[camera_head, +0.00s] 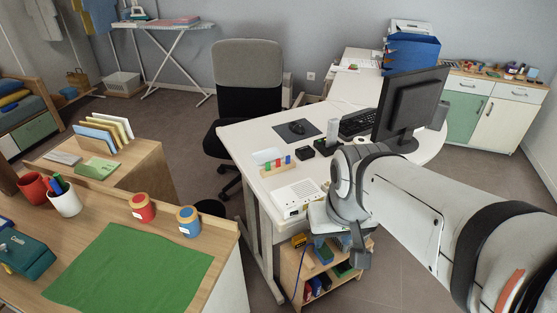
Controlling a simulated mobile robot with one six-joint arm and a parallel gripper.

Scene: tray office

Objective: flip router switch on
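A white box with slots in its top, which looks like the router (297,194), lies near the front edge of the white desk (240,140). Small dark and yellow marks show on its near side, too small to make out a switch. My gripper (359,262) hangs to the right of the router and nearer to me, past the desk's front edge, apart from the router. It points down and is seen small and from the side, so whether its fingers are open or shut does not show. My arm hides part of the desk's right front.
A stand with colored pegs (277,167), small black boxes (306,152), a mouse mat (283,131), a keyboard (358,122) and a monitor (410,105) are on the desk. A low wooden shelf (290,270) stands below my gripper. A wooden table (225,236) is at left.

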